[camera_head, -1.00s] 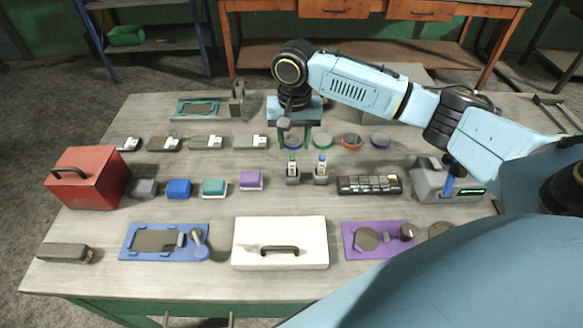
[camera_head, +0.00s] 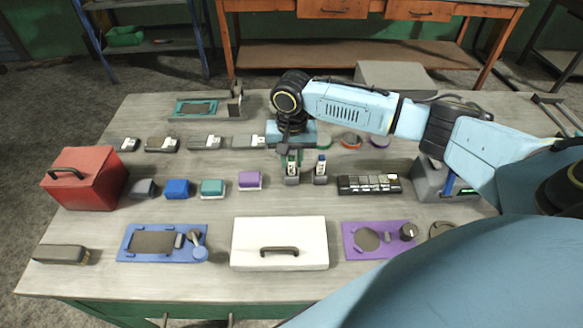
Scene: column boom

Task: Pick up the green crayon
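The green crayon (camera_head: 292,168) is a small upright stick with a green and white body in a small dark holder (camera_head: 292,180) at the middle of the table. Its top is partly hidden by my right gripper (camera_head: 291,155). My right gripper points down right at the crayon, with its fingers around or just in front of the crayon's upper end; whether they touch it I cannot tell. The finger gap is too small and dark to read. My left gripper is not in view.
A similar blue-topped stick (camera_head: 321,168) stands in its own holder close on the right. A dark palette strip (camera_head: 369,184) lies further right. A purple block (camera_head: 250,180) sits to the left, and a white box (camera_head: 279,243) in front.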

